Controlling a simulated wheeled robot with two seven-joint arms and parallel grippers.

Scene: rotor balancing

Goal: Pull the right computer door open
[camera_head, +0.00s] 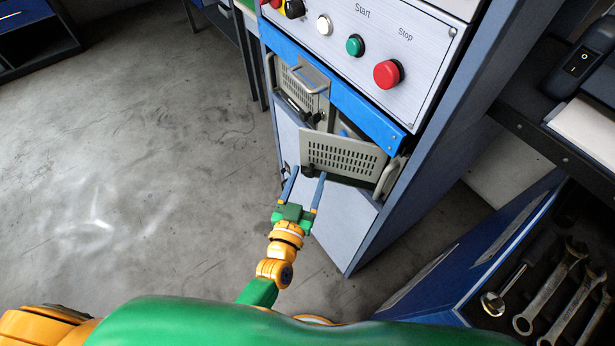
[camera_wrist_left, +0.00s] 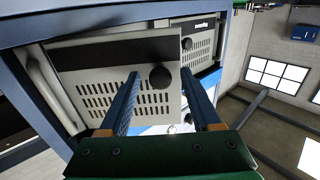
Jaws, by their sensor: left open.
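The right computer door (camera_head: 345,157) is a light grey vented panel in the blue cabinet, with a black knob (camera_head: 308,171) near its lower left corner. The door appears angled out from the cabinet, with a gap behind its top edge. My left gripper (camera_head: 308,175) is open, its two blue fingers reaching up to the knob. In the left wrist view the knob (camera_wrist_left: 160,77) shows between the fingertips, in front of the door (camera_wrist_left: 105,90); I cannot tell whether they touch it. My right gripper is not in view.
The left computer (camera_head: 304,97) sits beside it in the cabinet. Above is a control panel (camera_head: 340,40) with Start and Stop buttons. At the right are a dark bench and a drawer with wrenches (camera_head: 555,285). The grey floor at left is clear.

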